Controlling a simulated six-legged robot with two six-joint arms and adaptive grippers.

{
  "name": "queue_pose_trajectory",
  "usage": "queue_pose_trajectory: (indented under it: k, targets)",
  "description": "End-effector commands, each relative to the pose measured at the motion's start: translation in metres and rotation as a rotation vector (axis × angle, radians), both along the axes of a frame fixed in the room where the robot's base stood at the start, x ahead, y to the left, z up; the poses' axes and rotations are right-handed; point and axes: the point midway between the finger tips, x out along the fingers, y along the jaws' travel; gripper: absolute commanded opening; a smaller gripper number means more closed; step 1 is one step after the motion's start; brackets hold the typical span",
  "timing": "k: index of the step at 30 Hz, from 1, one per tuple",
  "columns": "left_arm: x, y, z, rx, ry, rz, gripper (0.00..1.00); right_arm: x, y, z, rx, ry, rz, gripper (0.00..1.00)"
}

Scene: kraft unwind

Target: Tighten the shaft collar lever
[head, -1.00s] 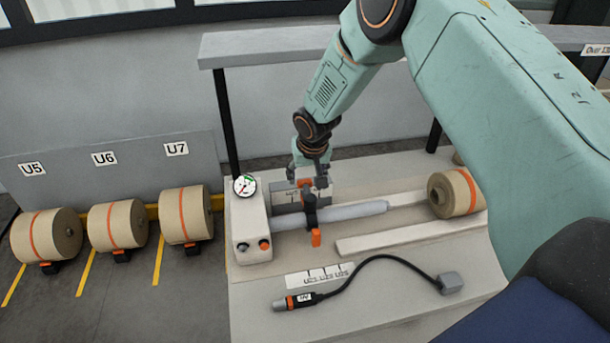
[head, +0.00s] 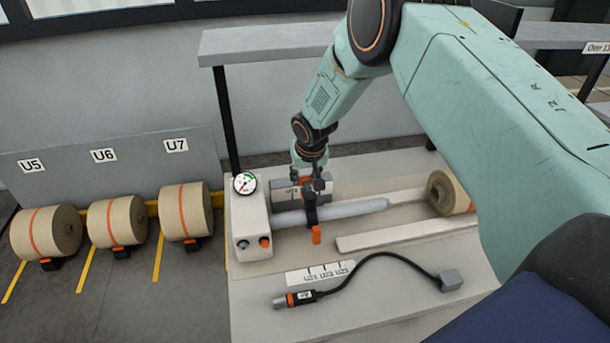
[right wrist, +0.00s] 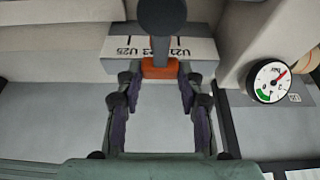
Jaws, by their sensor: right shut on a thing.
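A black shaft collar (head: 311,212) sits around the grey shaft (head: 350,209). An orange piece (head: 316,236) hangs on its near side. My right gripper (head: 313,184) points down at the far side of the collar, at the orange lever end, which the fingers mostly hide in the head view. In the right wrist view, the orange lever (right wrist: 159,69) lies between the fingertips at the end of a dark stem (right wrist: 161,18). My right gripper (right wrist: 160,80) is shut on it. My left gripper is not in view.
A pressure gauge (head: 245,183) tops the control box (head: 248,225) left of the shaft. A paper roll (head: 450,192) sits at its right. A cabled tool (head: 299,298) lies in front by a label card (head: 320,273). Several rolls stand on the floor at left.

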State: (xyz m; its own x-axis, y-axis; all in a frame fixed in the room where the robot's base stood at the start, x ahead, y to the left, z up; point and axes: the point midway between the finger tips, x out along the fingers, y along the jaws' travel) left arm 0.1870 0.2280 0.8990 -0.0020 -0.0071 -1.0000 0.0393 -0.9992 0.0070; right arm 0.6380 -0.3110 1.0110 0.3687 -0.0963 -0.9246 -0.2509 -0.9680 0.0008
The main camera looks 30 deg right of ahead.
Motion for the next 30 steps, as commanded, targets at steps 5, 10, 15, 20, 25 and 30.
queue_pose_trajectory:
  k: [5,10,15,20,25,30]
  targets:
    - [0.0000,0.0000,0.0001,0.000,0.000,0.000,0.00,-0.0002,0.0004,0.0005,0.001,0.001,-0.001,0.10]
    - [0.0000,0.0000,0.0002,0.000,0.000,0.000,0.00,-0.0004,0.0003,0.0006,0.001,0.001,-0.001,0.00]
    - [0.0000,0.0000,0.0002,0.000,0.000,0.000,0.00,-0.0005,0.0002,0.0008,0.000,0.002,-0.001,0.00]
    - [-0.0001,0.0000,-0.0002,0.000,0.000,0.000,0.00,-0.0005,0.0006,0.0008,0.000,0.002,0.004,0.00]
    - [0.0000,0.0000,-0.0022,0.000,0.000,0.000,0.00,-0.0006,0.0028,0.0004,0.001,0.002,0.035,0.00]
    - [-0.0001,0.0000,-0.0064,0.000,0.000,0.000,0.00,-0.0011,0.0075,-0.0002,0.001,0.002,0.100,0.00]
